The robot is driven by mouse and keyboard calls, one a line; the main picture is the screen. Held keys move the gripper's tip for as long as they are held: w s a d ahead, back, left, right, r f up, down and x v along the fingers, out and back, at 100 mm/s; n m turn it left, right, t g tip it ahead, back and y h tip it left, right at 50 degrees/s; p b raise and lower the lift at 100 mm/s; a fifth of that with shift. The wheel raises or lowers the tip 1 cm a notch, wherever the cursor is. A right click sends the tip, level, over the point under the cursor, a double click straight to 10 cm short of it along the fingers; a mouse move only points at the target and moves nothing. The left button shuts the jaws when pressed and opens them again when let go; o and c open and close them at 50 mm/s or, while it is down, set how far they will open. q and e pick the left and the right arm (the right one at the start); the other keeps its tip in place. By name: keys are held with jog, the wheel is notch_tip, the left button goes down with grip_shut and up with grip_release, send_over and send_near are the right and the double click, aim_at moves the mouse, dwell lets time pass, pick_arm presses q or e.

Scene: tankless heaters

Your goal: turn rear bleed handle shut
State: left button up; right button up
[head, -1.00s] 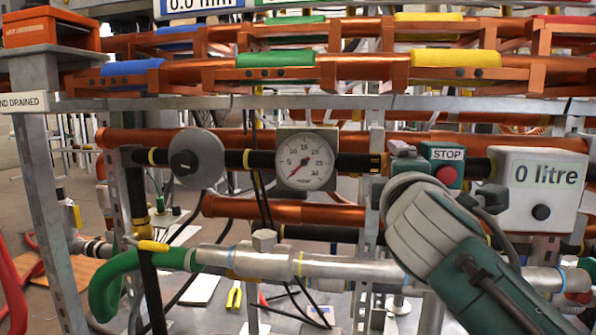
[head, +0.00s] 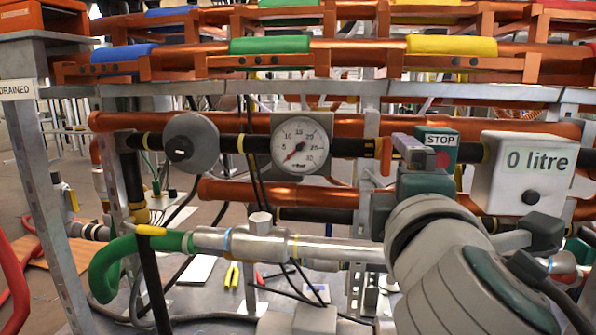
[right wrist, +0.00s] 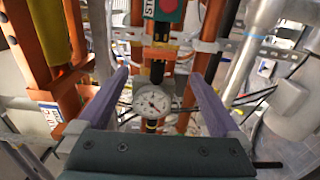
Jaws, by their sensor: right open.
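A small yellow handle (head: 150,230) sits on the black vertical pipe beside the green hose at the lower left; I cannot tell whether it is the rear bleed handle. No other clear bleed handle shows. My right gripper (head: 412,150) is in front of the black horizontal pipe, right of the round gauge (head: 298,146) and just left of the STOP box (head: 437,145). In the right wrist view its purple fingers (right wrist: 160,75) are spread apart with nothing held between them. The gauge (right wrist: 152,101) shows beyond them. My left gripper is out of view.
A grey round knob (head: 190,143) and a white "0 litre" box (head: 525,175) are on the pipework. A silver pipe (head: 330,248) runs across in front, with a green hose (head: 115,260) at its left end. Copper frames with coloured sleeves (head: 270,45) stand above.

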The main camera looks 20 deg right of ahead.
jog(key=shift+s+a, duration=0.1)
jog(key=shift+s, duration=0.05)
dwell(0.3)
jog(key=s+f+m+g+y, duration=0.4)
jog(key=s+f+m+g, duration=0.3)
jog(key=s+f, duration=0.45)
jog(key=s+a+f+m+g+y, duration=0.3)
jog(key=s+a+f+g+y, duration=0.25)
jog(key=s, duration=0.55)
jog(key=w+r+p+v, duration=0.1)
jog(key=w+p+v, duration=0.5)
jog(key=p+v, duration=2)
jog(key=w+a+r+p+v, duration=0.1)
jog(key=w+p+v, duration=0.5)
jog(key=p+v, duration=2.1)
jog(key=w+r+p+v, duration=0.2)
jog(key=w+p+v, duration=0.4)
jog(key=p+v, duration=2.1)
jog(key=r+t+p, duration=0.1)
jog(key=p, duration=0.2)
jog(key=shift+a, duration=0.25)
jog(key=shift+s+f, duration=0.1)
